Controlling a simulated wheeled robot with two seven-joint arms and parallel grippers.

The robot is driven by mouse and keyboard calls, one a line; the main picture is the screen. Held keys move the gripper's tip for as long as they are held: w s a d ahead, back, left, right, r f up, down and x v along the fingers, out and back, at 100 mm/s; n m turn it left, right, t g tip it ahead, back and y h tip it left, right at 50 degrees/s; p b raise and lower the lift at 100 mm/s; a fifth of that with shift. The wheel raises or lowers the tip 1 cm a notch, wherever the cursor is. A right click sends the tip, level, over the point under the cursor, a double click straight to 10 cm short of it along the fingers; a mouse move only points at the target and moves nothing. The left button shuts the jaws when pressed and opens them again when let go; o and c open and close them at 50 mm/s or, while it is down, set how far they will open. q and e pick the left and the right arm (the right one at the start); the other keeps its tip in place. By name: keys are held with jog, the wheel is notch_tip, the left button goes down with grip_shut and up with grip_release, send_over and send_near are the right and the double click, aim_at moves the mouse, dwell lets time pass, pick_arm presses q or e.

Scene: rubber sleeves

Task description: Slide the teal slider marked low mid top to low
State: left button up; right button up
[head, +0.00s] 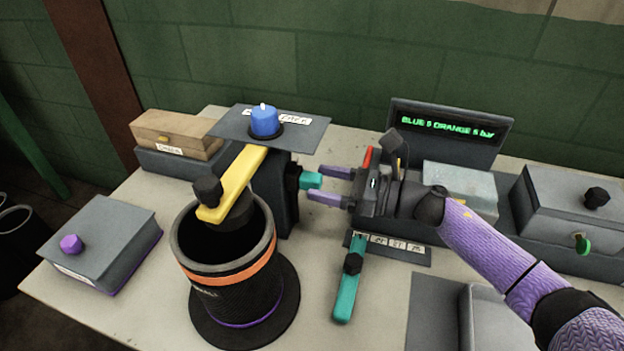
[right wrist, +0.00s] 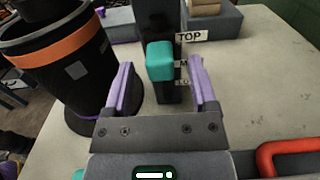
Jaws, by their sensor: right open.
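The teal slider (head: 311,180) sticks out from the right side of a dark upright housing (head: 275,190) in the head view. In the right wrist view the teal slider (right wrist: 160,58) is a block in front of a dark column, with a label strip (right wrist: 188,38) beside it reading TOP, with M and LO partly covered below. Its exact mark is hard to tell. My right gripper (head: 328,185) is open, its purple fingers pointing left at the slider. In the right wrist view the slider shows between the fingers (right wrist: 161,72); contact is not visible. My left gripper is not in view.
A black cylinder with an orange band (head: 240,275) and a yellow arm (head: 235,180) above it stand left of the slider. A teal lever (head: 347,290) lies below my right gripper. A display (head: 450,128) and grey boxes (head: 555,205) stand to the right.

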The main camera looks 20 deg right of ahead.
jog(key=shift+x, duration=1.35)
jog(key=shift+c, duration=0.3)
grip_shut()
